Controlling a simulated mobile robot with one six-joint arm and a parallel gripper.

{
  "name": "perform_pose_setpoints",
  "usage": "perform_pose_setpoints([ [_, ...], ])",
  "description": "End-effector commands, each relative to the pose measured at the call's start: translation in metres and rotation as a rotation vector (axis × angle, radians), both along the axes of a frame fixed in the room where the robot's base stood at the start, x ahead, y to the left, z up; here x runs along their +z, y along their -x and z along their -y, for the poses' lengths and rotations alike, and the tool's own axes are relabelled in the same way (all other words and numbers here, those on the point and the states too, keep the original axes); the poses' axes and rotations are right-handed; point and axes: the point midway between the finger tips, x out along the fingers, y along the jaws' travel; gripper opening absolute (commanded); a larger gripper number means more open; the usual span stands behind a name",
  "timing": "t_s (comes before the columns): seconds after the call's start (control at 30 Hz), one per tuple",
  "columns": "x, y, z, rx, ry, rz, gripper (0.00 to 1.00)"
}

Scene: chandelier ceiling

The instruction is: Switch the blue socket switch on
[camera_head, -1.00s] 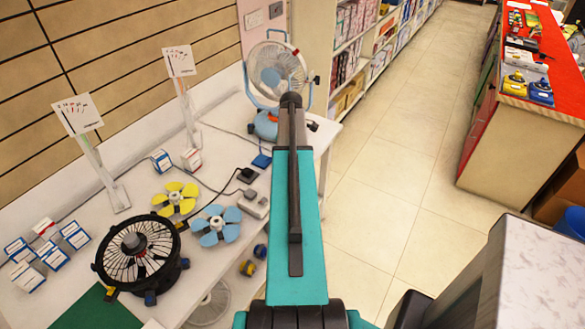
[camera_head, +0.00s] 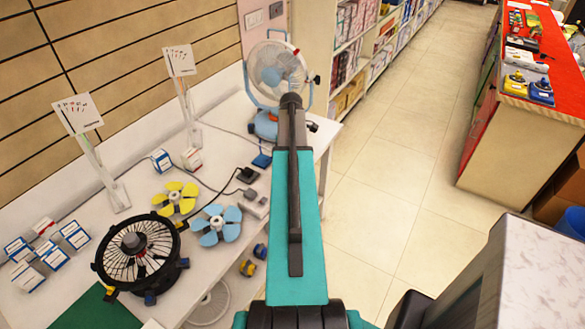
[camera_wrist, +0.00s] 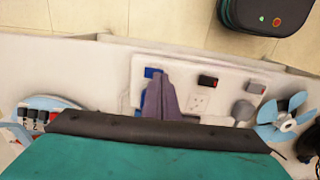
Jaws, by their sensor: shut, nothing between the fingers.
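A white socket strip (camera_wrist: 185,75) runs across the middle of the wrist view. The blue socket switch (camera_wrist: 153,72) sits at its left part and is partly covered by my gripper. My gripper (camera_wrist: 158,76) is shut and empty, with its tips over or against the blue switch; I cannot tell if they touch. Whether the switch is on or off is hidden. A dark switch with red (camera_wrist: 208,81) and socket holes (camera_wrist: 199,102) lie to the right. In the head view the strip (camera_head: 256,204) lies on the white table, and my arm hides my gripper.
A blue-bladed fan rotor (camera_head: 215,225), a yellow rotor (camera_head: 176,198) and a black round fan (camera_head: 138,252) lie on the table (camera_head: 225,150). A light-blue desk fan (camera_head: 270,75) stands behind. Open floor lies right.

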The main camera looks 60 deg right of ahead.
Motion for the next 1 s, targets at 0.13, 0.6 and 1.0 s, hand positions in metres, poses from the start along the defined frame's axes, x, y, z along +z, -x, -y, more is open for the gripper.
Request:
perform_pose_setpoints([
  [0.13, -0.0018, 0.0, 0.0, 0.0, 0.0, 0.0, 0.0],
  [0.6, -0.0064, 0.0007, 0.0004, -0.001, 0.0, 0.0, 0.0],
  [1.0, -0.0106, 0.0007, 0.0004, -0.001, 0.0, 0.0, 0.0],
])
